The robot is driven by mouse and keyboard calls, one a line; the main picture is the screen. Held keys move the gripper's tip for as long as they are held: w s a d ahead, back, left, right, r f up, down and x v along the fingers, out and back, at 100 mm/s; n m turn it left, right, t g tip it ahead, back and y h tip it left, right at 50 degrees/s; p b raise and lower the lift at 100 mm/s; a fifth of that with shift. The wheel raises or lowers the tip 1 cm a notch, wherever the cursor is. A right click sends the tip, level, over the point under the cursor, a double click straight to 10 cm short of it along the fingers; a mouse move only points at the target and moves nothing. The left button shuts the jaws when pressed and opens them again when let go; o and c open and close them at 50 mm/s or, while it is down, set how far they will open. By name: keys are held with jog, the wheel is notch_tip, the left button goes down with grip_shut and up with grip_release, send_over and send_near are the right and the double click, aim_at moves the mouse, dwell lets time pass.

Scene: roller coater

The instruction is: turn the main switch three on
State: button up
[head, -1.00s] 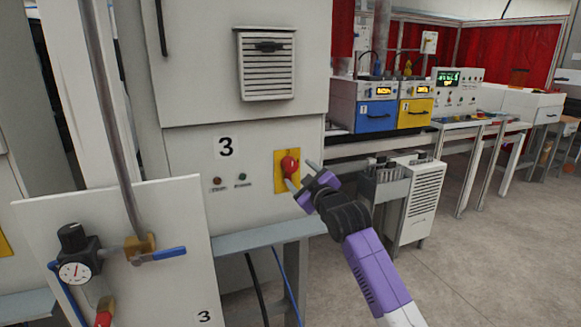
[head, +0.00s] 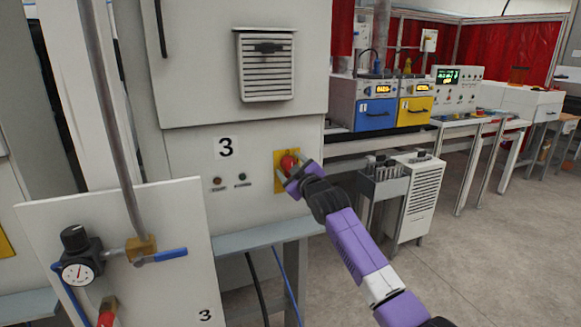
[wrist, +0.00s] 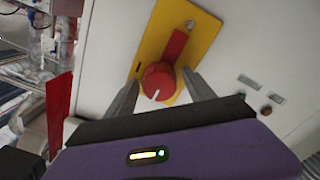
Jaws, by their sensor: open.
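The main switch three is a red rotary knob (head: 288,163) on a yellow plate (head: 280,184), on the grey cabinet front marked 3. In the wrist view the red knob (wrist: 158,82) has a white mark, and a red bar runs up and to the right from it on the yellow plate (wrist: 150,38). My gripper (head: 294,169) is at the knob. In the wrist view my gripper (wrist: 163,98) is open, with one finger on each side of the knob's lower part. I cannot tell whether the fingers touch it.
Two small indicator lights or buttons (head: 241,177) sit left of the switch under the number 3. A panel with a pressure gauge (head: 78,272) and blue valve handle stands at front left. A grey ledge (head: 268,238) lies below the switch. Open floor (head: 470,260) is at right.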

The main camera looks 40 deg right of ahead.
grip_shut()
jog(key=shift+m, duration=0.3)
jog(key=m+b, duration=0.2)
jog(key=m, duration=0.1)
jog(key=shift+m, duration=0.3)
jog(key=m+b, duration=0.1)
jog(key=m, duration=0.3)
jog(key=shift+m, duration=0.3)
jog(key=m, duration=0.4)
jog(key=shift+d+m+p, duration=0.1)
jog(key=shift+m+p, duration=0.45)
jog(key=shift+m, duration=1.95)
